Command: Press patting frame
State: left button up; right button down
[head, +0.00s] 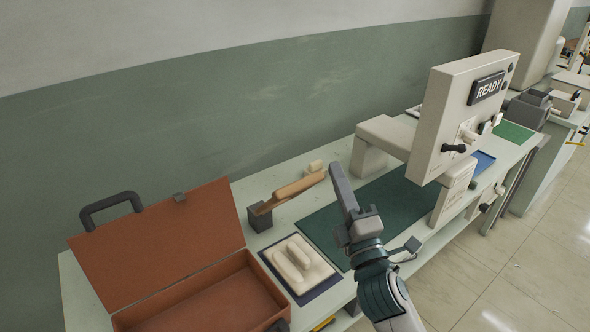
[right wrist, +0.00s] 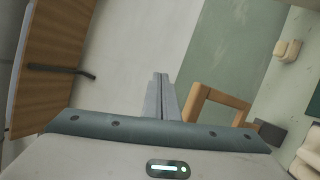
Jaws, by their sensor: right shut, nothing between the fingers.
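What looks like the patting frame (head: 290,190) is a wooden piece resting on a small dark block on the bench. In the right wrist view a tan wooden frame (right wrist: 212,99) with an open middle shows just right of my fingers. My right gripper (head: 343,184) is shut and empty, pointing up above the dark green mat (head: 325,222), to the right of the wooden frame and apart from it. In the right wrist view its fingers (right wrist: 161,92) are together. Pale padded heaps (head: 292,262) lie on a light square with a dark border. My left gripper is not in view.
An open brown case (head: 160,250) stands at the left end of the bench. A pale press-like machine (head: 455,115) with a "READY" sign (head: 488,88) stands at the right. A small beige block (head: 315,167) lies behind the wooden frame. The green wall runs behind the bench.

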jog(key=s+a+r+n+g+y, duration=0.2)
jog(key=a+r+n+g+y, duration=0.2)
jog(key=a+r+n+y, duration=0.5)
jog(key=s+a+r+n+g+y, duration=0.4)
jog(key=n+y, duration=0.4)
jog(key=n, duration=0.6)
jog(key=s+a+n+g+h, duration=0.4)
jog(key=a+n+g, duration=0.6)
jog(key=n+g, duration=0.9)
jog(key=w+d+f+n+t+h, duration=0.3)
jog(key=w+f+n+t+h, duration=0.25)
jog(key=n+h, duration=0.5)
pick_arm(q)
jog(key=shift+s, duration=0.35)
pick_arm(e)
jog(key=w+d+r+n+t+h, duration=0.1)
jog(key=w+d+n+t+h, duration=0.1)
jog(key=w+d, duration=0.2)
jog(key=w+d+r+n+t+h, duration=0.1)
jog(key=w+d+n+t+h, duration=0.1)
jog(key=d, duration=0.6)
jog(key=shift+w+r+n+h, duration=0.4)
jog(key=shift+w+h, duration=0.25)
jog(key=shift+w, duration=0.45)
jog(key=shift+f, duration=0.15)
